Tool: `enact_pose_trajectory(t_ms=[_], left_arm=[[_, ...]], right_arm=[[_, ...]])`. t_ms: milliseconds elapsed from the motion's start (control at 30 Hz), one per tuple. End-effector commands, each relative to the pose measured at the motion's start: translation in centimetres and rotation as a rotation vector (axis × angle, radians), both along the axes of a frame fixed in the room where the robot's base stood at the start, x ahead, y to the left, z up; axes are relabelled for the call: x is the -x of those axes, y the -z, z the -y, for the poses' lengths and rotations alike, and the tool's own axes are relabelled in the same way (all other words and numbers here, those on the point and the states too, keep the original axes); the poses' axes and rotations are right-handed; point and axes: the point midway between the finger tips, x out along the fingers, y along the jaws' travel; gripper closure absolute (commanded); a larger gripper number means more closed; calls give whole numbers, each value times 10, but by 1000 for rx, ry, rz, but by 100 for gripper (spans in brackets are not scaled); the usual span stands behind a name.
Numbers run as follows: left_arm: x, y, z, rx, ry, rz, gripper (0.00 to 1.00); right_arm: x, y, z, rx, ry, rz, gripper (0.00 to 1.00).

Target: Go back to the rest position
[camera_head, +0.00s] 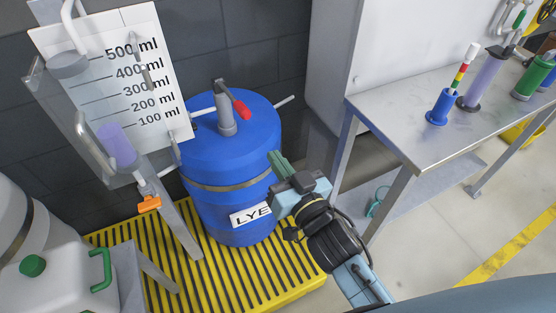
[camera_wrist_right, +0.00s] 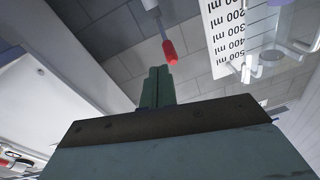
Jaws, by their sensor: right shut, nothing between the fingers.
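My right gripper (camera_head: 277,160) is in front of the right side of the blue lye drum (camera_head: 232,145) in the head view. Its green fingers are shut with nothing between them; they also show together in the right wrist view (camera_wrist_right: 157,85). The drum's pump has a red handle (camera_head: 242,109), which stands apart from my fingers. The red handle also shows beyond the fingertips in the right wrist view (camera_wrist_right: 170,52). My left gripper is in neither view.
The drum stands on a yellow slatted pallet (camera_head: 300,291). A measuring vessel with an ml scale (camera_head: 110,60) and an orange valve (camera_head: 149,204) stands left of it. A metal table (camera_head: 420,130) is at the right. A white canister (camera_head: 60,275) is at lower left.

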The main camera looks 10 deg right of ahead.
Motion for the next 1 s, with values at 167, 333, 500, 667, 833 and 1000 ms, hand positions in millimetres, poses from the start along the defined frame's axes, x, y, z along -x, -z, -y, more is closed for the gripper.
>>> enact_pose_trajectory(t_ms=[167,333,500,667,833,1000], left_arm=[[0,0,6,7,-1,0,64],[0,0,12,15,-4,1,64],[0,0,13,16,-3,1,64],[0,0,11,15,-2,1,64],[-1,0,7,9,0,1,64],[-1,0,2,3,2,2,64]], right_arm=[[0,0,0,0,0,0,100],[0,1,0,1,0,-3,100],[-2,47,2,44,2,-92,100],[10,156,11,143,1,-307,100],[53,277,34,255,-6,-566,100],[126,381,66,355,-21,-827,100]])
